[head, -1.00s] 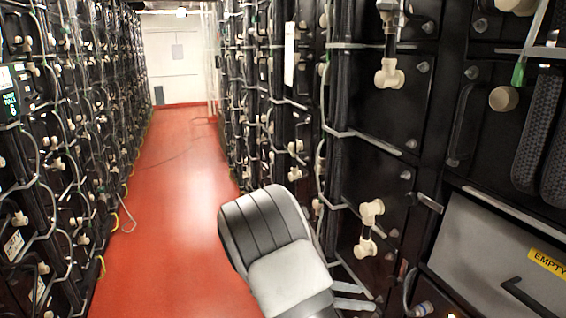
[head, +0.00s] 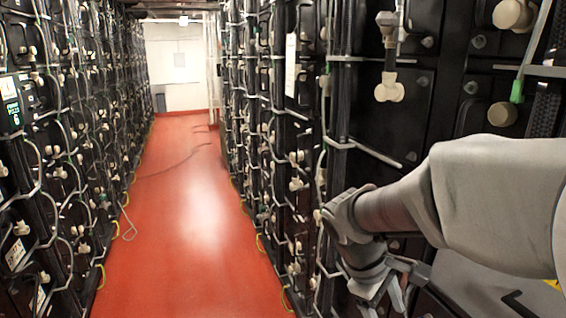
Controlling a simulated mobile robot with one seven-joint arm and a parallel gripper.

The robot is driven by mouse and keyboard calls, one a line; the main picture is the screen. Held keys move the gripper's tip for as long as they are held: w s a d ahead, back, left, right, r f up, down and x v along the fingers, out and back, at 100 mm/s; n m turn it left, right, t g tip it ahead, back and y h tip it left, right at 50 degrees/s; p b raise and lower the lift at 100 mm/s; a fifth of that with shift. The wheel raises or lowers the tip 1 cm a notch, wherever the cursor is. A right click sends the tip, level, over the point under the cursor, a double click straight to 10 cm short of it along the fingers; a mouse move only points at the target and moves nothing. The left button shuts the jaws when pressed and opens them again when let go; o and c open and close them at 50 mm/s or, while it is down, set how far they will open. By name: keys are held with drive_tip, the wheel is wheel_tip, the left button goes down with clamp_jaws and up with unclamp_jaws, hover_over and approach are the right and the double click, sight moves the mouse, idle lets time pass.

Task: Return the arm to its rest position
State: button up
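My arm reaches in from the right edge in the head view, with a pale grey sleeve-like link and a darker wrist. My gripper (head: 384,300) hangs from the wrist at the bottom, right of centre, in front of the right-hand battery rack (head: 385,130). Its light grey fingers point down toward the frame's lower edge. I cannot tell how far apart the fingertips are, and no held object shows.
A thin dark cable (head: 180,165) lies across the floor further back. Cream fittings (head: 389,88) stick out from the right rack.

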drive_tip(key=s+a+r+m+t+y+p, duration=0.1)
drive_tip(key=s+a+r+m+t+y, duration=0.3)
drive_tip(key=s+r+m, duration=0.4)
drive_tip(key=shift+s+r+m+t+y, duration=0.45)
drive_tip(key=shift+s+t, duration=0.35)
drive_tip(key=shift+s, duration=0.25)
